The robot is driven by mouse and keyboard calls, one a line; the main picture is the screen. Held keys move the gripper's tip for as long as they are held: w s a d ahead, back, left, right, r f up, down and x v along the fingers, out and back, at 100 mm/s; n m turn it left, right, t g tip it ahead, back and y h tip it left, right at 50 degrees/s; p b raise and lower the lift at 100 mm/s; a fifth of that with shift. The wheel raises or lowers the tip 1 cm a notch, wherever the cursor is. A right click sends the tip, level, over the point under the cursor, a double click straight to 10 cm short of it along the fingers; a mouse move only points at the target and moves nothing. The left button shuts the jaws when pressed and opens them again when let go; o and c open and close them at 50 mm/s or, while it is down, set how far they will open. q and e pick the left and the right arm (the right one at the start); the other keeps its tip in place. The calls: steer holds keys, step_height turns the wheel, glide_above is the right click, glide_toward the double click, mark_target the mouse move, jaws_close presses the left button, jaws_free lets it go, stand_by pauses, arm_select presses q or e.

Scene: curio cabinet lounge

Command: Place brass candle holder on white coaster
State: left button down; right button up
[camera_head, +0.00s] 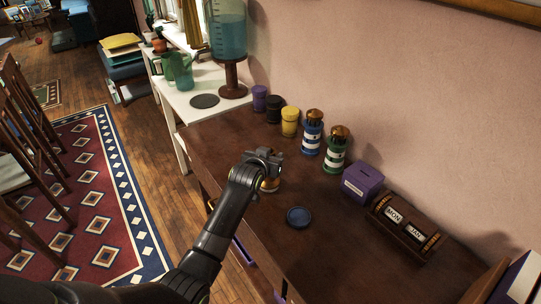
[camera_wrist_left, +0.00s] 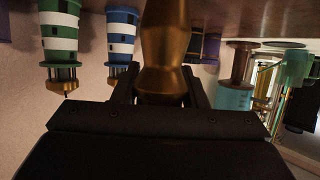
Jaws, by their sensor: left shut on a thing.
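The brass candle holder (camera_wrist_left: 165,48) stands out in the left wrist view between the two dark fingers. My left gripper (camera_head: 264,166) is shut on it, over the dark wooden table. In the head view only a small brass part of the holder (camera_head: 270,184) shows below the gripper. I cannot tell whether its base touches the table. A white coaster does not show in either view. A small round blue dish (camera_head: 298,217) lies on the table to the right of and nearer than the gripper. My right gripper is not in view.
Along the wall stand a purple jar (camera_head: 259,98), black jar (camera_head: 274,109), yellow jar (camera_head: 290,122), blue lighthouse (camera_head: 312,135), green lighthouse (camera_head: 336,152), purple box (camera_head: 362,184) and calendar (camera_head: 404,228). A dark disc (camera_head: 204,101) lies on the white table. The dark table's front is mostly clear.

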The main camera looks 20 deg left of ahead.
arm_select(q)
steer(key=c, duration=0.9)
jaws_free()
steer(key=shift+o, duration=0.2)
steer(key=shift+r, duration=0.15)
steer(key=v, duration=1.2)
